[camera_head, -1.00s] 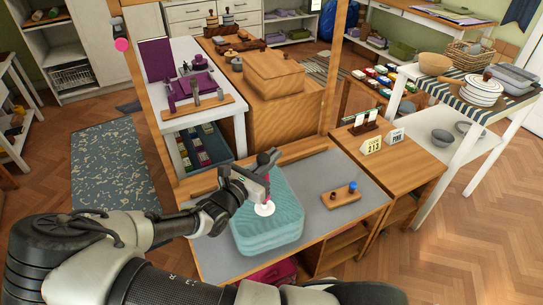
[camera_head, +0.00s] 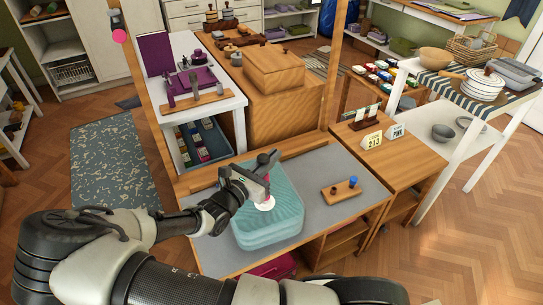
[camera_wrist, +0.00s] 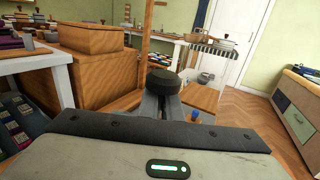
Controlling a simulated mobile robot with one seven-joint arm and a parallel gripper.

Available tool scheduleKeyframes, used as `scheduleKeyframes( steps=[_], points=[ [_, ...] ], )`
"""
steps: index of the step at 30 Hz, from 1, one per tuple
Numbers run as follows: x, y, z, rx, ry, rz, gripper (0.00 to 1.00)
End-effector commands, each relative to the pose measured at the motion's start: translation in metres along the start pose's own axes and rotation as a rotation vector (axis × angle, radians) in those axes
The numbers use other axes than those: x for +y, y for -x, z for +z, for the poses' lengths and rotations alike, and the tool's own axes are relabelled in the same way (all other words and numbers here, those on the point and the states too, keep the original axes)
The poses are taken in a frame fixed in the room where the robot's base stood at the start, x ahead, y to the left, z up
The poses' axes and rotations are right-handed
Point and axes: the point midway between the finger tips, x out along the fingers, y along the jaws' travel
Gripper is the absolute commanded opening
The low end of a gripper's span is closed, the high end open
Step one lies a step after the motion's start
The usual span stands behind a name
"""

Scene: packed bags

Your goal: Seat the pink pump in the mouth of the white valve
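The white valve (camera_head: 264,204) is a small pale disc on top of the bag, just below the pump in the head view. The pump's lower end overlaps the valve in the picture. I cannot tell whether it touches or enters the mouth. The valve is hidden in the wrist view.
The bag lies on a grey-topped wooden bench (camera_head: 225,255). A small wooden board (camera_head: 340,191) with a blue knob lies to its right. A side table (camera_head: 405,160) with signs stands farther right. A wooden post (camera_head: 333,80) rises behind the bench. Some grey surface around the bag is clear.

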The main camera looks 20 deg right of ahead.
Motion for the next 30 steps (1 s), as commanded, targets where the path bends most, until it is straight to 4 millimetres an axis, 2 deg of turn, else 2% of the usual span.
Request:
scheduleKeyframes(
  steps=[2, 3, 6, 17, 23, 30],
  points=[
    [0.000, 0.000, -0.002, -0.001, 0.000, 0.000, 0.00],
    [0.000, 0.000, -0.002, -0.001, 0.000, 0.000, 0.10],
    [0.000, 0.000, -0.002, -0.001, 0.000, 0.000, 0.27],
    [0.001, 0.004, -0.002, 0.001, 0.000, 0.001, 0.27],
    [0.001, 0.035, -0.001, 0.003, -0.002, 0.004, 0.27],
    [0.001, 0.095, -0.001, 0.002, -0.001, 0.005, 0.27]
  ],
)
